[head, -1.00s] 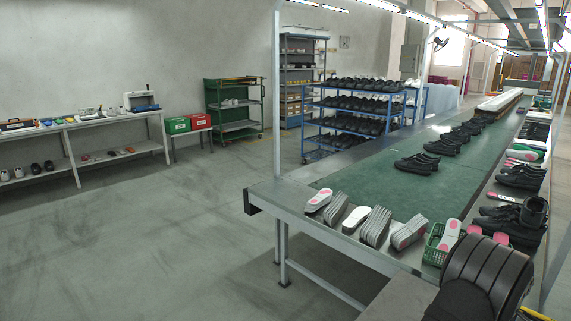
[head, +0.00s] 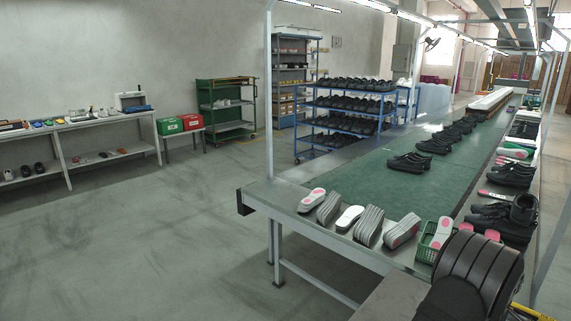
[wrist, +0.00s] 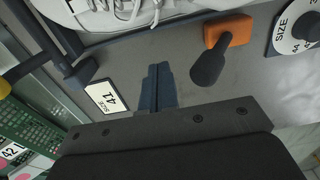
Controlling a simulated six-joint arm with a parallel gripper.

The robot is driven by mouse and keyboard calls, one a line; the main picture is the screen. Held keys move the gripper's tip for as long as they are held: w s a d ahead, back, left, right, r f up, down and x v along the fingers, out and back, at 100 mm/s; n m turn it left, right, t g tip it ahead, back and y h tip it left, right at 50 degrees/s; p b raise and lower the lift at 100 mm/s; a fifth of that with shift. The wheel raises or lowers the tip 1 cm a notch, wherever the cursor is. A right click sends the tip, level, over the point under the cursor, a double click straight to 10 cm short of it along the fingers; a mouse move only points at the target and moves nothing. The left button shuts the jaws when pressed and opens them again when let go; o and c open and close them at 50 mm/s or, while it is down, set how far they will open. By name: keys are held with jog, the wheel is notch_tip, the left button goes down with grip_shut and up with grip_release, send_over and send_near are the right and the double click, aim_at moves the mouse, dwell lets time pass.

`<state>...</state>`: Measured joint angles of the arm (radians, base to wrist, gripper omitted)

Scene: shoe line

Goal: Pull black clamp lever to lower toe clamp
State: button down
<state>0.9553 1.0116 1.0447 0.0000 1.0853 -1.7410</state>
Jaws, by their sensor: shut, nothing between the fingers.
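My gripper (wrist: 158,88) shows in the wrist view, its two dark fingers shut together with nothing between them. A black lever handle (wrist: 208,66) on an orange block (wrist: 230,28) lies to the right of the fingertips, apart from them. A dark bar with a rounded end (wrist: 80,74) is at the left. Part of a white laced shoe (wrist: 120,12) is at the top edge. I cannot tell which part is the toe clamp. In the head view neither the lever nor my fingers can be made out.
A size dial (wrist: 298,32) is at the right of the wrist view, and a "SIZE 41" label (wrist: 107,99) is left of the fingers. In the head view, a long bench (head: 300,230) carries shoes and stacked soles. A green basket (head: 427,252) stands near its front end.

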jog(key=shift+s+a, duration=3.55)
jog(key=shift+w+d, duration=0.15)
jog(key=shift+w+d, duration=0.4)
jog(key=shift+d, duration=0.05)
notch_tip(320, 180, up, 9)
jog(key=shift+f, duration=0.1)
notch_tip(320, 180, down, 8)
jog(key=shift+f, duration=0.2)
dwell(0.4)
